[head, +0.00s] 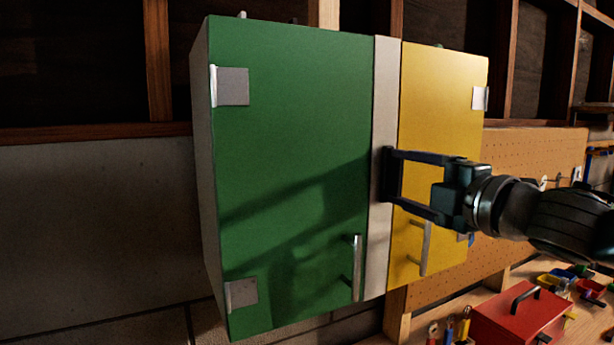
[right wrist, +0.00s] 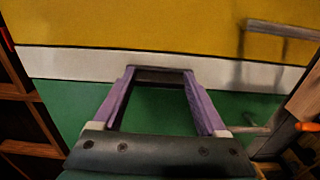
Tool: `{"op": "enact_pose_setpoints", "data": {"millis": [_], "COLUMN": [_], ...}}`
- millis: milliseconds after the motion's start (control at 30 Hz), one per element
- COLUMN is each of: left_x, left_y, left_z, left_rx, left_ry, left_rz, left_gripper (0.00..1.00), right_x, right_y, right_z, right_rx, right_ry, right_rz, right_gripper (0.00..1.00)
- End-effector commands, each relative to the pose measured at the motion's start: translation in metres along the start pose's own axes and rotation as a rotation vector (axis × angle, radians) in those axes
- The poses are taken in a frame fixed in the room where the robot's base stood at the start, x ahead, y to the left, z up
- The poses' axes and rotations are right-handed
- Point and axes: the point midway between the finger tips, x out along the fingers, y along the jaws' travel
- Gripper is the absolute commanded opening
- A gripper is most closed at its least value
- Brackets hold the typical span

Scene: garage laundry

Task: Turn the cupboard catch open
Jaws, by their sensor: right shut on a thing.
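The wall cupboard has a green door (head: 290,130) on the left and a yellow door (head: 445,110) on the right, both closed. A pale strip (head: 386,90) runs between them. My right gripper (head: 390,176) is at this strip, its fingers spread around a dark bar, which I take as the catch (head: 386,180). The bar lies lengthwise along the strip. In the right wrist view, the catch (right wrist: 158,75) spans between the two fingertips, over the pale strip (right wrist: 70,64). The fingers hide its ends. My left gripper is not in view.
The green door's handle (head: 357,268) and the yellow door's handle (head: 426,248) stick out below my gripper. A red toolbox (head: 515,318) and small coloured bins stand on the bench at lower right. A pegboard (head: 535,155) is behind my right arm.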

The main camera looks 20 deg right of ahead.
Motion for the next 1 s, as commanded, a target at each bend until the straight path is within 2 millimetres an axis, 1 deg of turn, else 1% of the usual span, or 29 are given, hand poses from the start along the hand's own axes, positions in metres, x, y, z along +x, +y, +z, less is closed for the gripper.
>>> {"op": "enact_pose_setpoints", "data": {"millis": [67,100,267,300,533,667,767,1000], "left_x": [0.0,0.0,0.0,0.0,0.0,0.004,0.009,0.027], "left_y": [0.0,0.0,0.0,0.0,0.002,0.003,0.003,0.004], "left_z": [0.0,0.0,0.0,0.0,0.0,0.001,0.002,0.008], "left_rx": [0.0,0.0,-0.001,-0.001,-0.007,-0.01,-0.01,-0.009], "left_ry": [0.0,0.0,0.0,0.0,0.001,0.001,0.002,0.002], "left_rz": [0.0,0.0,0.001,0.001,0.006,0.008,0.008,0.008], "left_gripper": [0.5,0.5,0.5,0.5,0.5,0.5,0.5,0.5], "right_x": [0.0,0.0,0.0,0.0,-0.001,-0.007,-0.019,-0.057], "right_y": [0.001,0.001,0.0,0.0,0.0,-0.002,-0.004,-0.006], "right_z": [0.001,0.001,0.0,0.0,0.0,0.001,0.0,0.0], "right_rx": [0.005,0.005,0.003,0.003,0.001,0.001,-0.001,0.0], "right_ry": [-0.001,-0.001,-0.001,-0.001,-0.001,-0.001,0.0,0.0], "right_rz": [0.001,0.001,0.0,0.0,0.0,-0.001,-0.002,-0.004], "right_gripper": [0.19,0.79,0.97,1.0,1.0,1.0,1.0,1.0]}}
